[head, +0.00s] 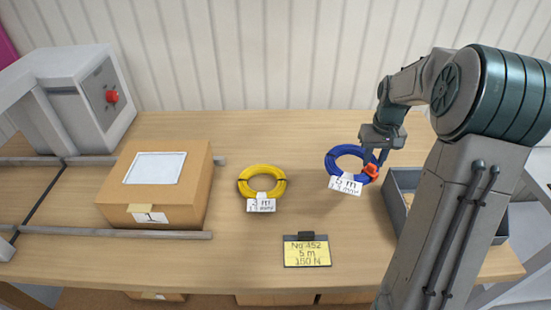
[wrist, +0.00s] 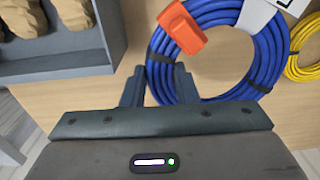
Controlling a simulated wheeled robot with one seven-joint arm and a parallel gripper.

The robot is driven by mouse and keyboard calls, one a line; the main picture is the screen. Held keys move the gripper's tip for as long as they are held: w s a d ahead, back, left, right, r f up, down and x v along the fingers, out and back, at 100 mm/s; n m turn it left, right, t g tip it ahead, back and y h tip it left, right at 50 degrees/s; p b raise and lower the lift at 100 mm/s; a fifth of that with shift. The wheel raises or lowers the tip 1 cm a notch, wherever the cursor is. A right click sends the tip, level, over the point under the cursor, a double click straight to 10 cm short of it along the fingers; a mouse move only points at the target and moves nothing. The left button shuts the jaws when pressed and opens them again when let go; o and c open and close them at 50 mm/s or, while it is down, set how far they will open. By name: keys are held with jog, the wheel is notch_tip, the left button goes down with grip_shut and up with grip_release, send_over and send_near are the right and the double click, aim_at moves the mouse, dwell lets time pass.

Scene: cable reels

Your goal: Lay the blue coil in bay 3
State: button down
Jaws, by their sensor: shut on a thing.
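The blue coil (head: 331,162) is at the right of the bench, with a white tag reading "5 m" and an orange piece on its right side. My gripper (head: 373,158) is shut on the coil's right side in the head view. In the wrist view the blue coil (wrist: 272,50) passes between the fingers of my gripper (wrist: 158,86) at its lower left edge. Whether the coil touches the bench or hangs just above it, I cannot tell. No bay marked 3 is readable in either view.
A yellow coil (head: 262,168) lies mid-bench. A yellow card (head: 307,253) reads "No 452, 5 m, 150 N". A cardboard box (head: 196,190) labelled 1 and a grey machine (head: 68,75) with a red button stand left. A grey tray (head: 392,200) with brown items is right, partly behind my arm.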

aim_at(336, 157)
jog(key=w+a+f+p, duration=0.1)
jog(key=w+a+f, duration=0.3)
jog(key=w+a, duration=0.1)
jog(key=w+a+f+p, duration=0.1)
jog(key=w+a+f, duration=0.2)
jog(key=shift+a+p, duration=0.2)
jog(key=shift+p, duration=0.1)
jog(key=shift+s+f+p, duration=0.1)
jog(key=shift+f+p, duration=0.4)
jog(key=shift+f, duration=1.4)
jog(key=shift+f, duration=0.15)
jog(key=c, duration=1.1)
grip_release()
jog(key=shift+c, duration=0.2)
